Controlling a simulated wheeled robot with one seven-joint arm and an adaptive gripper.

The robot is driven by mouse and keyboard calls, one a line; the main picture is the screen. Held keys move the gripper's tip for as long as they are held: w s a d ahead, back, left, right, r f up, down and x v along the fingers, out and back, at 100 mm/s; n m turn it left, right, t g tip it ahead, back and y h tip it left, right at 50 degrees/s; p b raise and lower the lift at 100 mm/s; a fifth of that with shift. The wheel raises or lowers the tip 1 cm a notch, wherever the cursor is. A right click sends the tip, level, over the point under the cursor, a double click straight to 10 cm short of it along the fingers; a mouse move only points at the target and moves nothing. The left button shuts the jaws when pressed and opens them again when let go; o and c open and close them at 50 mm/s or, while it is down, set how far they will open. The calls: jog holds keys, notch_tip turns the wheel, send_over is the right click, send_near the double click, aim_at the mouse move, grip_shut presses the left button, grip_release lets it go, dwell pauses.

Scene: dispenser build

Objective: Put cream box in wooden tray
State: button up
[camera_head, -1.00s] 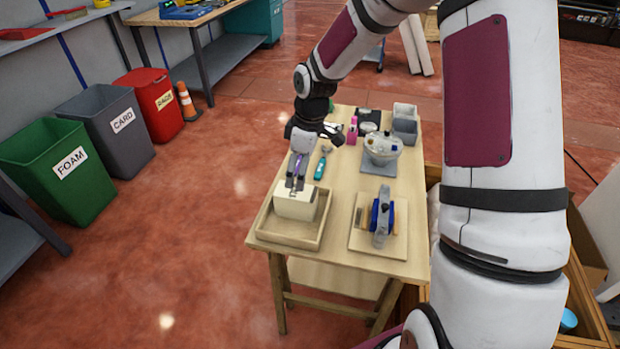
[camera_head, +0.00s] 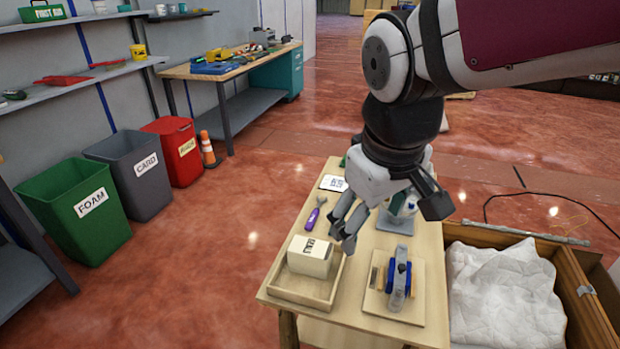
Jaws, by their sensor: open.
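The cream box (camera_head: 309,258) sits inside the wooden tray (camera_head: 303,294) at the near left corner of the table. It has a dark printed mark on its top and lies against the far part of the tray. My gripper (camera_head: 341,232) is open and empty, above the table and to the upper right of the box. Its fingers appear apart from the box.
A blue and grey tool (camera_head: 399,278) stands on a wooden board right of the tray. A purple-handled tool (camera_head: 313,217) and a white card (camera_head: 333,183) lie behind it. A wooden crate with white wrapping (camera_head: 503,296) stands right of the table.

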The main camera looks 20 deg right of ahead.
jog(key=s+a+m+y, duration=0.1)
jog(key=s+m, duration=0.1)
jog(key=s, duration=0.6)
jog(key=shift+s+r+m+t, duration=0.2)
jog(key=shift+r+m+t, duration=0.1)
jog(key=shift+t, duration=0.1)
jog(key=shift+r, duration=0.15)
jog(key=shift+r+p, duration=0.55)
jog(key=shift+r, duration=0.1)
